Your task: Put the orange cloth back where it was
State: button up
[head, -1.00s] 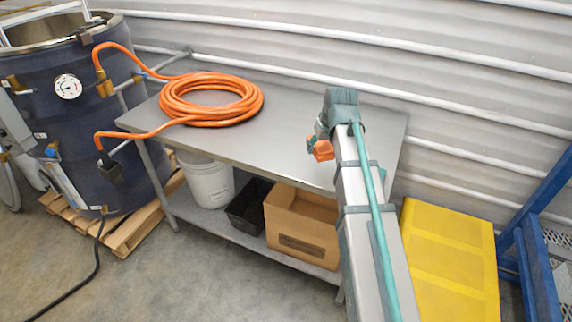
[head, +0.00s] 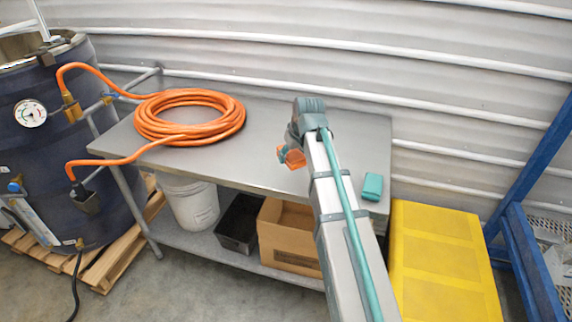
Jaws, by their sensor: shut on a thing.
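The orange cloth (head: 294,159) is a small folded bundle at the end of my arm, over the right half of the grey metal table (head: 255,150). My gripper (head: 283,152) is shut on it, mostly hidden behind my wrist and the cloth. The cloth looks to be near the tabletop; I cannot tell whether it touches. A small teal folded cloth (head: 372,187) lies on the table near its front right corner, to the right of my arm.
A coiled orange hose (head: 190,118) covers the table's left part and runs to a dark drum (head: 45,130). A white bucket (head: 190,204), black bin (head: 238,223) and cardboard box (head: 288,254) sit on the shelf below. A yellow bin (head: 442,260) stands right.

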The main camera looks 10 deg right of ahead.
jog(key=p, duration=0.1)
send_over(285, 171)
jog(key=s, duration=0.1)
notch_tip(285, 171, down, 6)
jog(key=shift+d+r, duration=0.15)
jog(key=shift+r, duration=0.05)
jog(key=shift+f+p, duration=0.95)
jog(key=shift+f, duration=0.75)
jog(key=shift+f, duration=0.1)
jog(key=shift+f, duration=0.1)
jog(key=o, duration=1)
jog(key=shift+r, duration=0.3)
jog(key=b+v, duration=0.2)
jog(key=v, duration=0.9)
jog(key=shift+s+d+r, duration=0.1)
jog(key=shift+s+r, duration=0.1)
jog(key=shift+r, duration=0.15)
